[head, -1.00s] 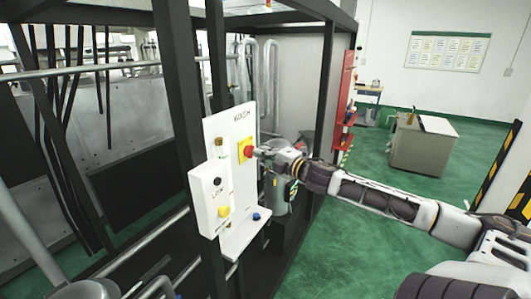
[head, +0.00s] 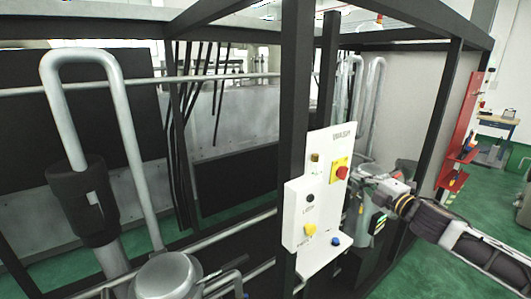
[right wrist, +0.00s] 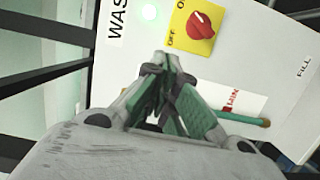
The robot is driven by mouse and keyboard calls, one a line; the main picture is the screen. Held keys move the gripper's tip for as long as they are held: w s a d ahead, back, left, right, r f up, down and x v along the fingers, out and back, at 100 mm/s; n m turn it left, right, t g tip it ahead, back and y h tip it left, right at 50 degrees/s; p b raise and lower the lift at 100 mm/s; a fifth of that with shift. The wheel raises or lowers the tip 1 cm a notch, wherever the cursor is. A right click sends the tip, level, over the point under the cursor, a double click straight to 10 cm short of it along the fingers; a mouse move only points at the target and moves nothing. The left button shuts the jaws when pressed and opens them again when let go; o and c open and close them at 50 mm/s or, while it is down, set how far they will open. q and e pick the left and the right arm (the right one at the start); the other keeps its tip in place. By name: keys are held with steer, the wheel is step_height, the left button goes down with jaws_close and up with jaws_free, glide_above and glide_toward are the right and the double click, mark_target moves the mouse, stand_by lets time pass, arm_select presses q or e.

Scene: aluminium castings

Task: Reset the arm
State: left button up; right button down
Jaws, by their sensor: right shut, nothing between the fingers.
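My right arm reaches in from the right in the head view. My right gripper (head: 358,172) is just right of the white control panel (head: 325,212), close to the red rotary knob (head: 342,172) on its yellow plate. In the right wrist view the gripper (right wrist: 168,60) is shut and empty. Its fingertips point at the panel below the red knob (right wrist: 200,25), apart from it in the picture. My left gripper is not in view.
Black frame posts (head: 293,130) and grey pipes surround the panel. Green floor is open at right.

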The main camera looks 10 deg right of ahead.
steer(key=shift+m, duration=0.4)
